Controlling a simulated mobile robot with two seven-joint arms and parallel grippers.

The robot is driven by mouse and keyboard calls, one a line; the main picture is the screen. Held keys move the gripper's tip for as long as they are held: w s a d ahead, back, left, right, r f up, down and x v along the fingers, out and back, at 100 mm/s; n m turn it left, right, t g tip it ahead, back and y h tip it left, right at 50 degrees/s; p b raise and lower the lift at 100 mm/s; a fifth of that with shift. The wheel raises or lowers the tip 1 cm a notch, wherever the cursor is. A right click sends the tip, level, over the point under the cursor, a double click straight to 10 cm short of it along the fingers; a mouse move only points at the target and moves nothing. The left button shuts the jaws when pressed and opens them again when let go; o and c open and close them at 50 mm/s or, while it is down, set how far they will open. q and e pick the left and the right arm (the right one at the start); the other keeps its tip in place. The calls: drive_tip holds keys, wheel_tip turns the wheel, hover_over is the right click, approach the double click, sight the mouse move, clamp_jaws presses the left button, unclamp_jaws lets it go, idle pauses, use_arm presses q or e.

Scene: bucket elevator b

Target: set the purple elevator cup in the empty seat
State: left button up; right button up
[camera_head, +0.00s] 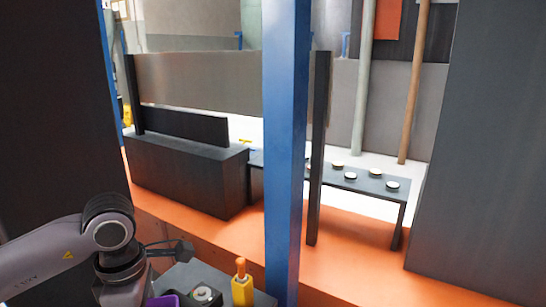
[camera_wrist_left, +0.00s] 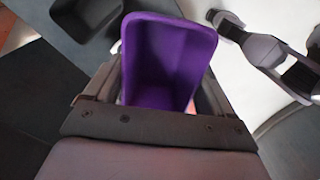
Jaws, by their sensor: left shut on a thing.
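The purple elevator cup (camera_wrist_left: 170,62) is held by my left gripper (camera_wrist_left: 160,100), with a finger on each side of it. Its open mouth faces the wrist camera, so its empty inside shows. In the head view only a small purple patch of the cup (camera_head: 166,300) shows at the bottom edge, beside my left wrist. A dark open-topped container (camera_wrist_left: 88,14) shows at the top left of the wrist view; I cannot tell whether it is another cup. I cannot make out the empty seat.
A yellow bottle-like object with an orange top (camera_head: 242,284) and a round pale-topped piece (camera_head: 206,295) stand on a grey surface just right of my left wrist. A blue post (camera_head: 284,150) rises beyond. A dark bench (camera_head: 350,180) behind carries several pale discs.

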use_arm(q)
drive_tip(key=m, duration=0.5)
drive_tip(key=shift+r, duration=0.1)
drive_tip(key=m+p, duration=0.1)
drive_tip(key=m, duration=0.4)
drive_tip(key=shift+s, duration=0.1)
drive_tip(key=m, duration=0.5)
drive_tip(key=shift+p, duration=0.3)
drive_tip(key=m, duration=0.5)
drive_tip(key=shift+s+a+m, duration=0.1)
drive_tip(key=shift+m, duration=0.3)
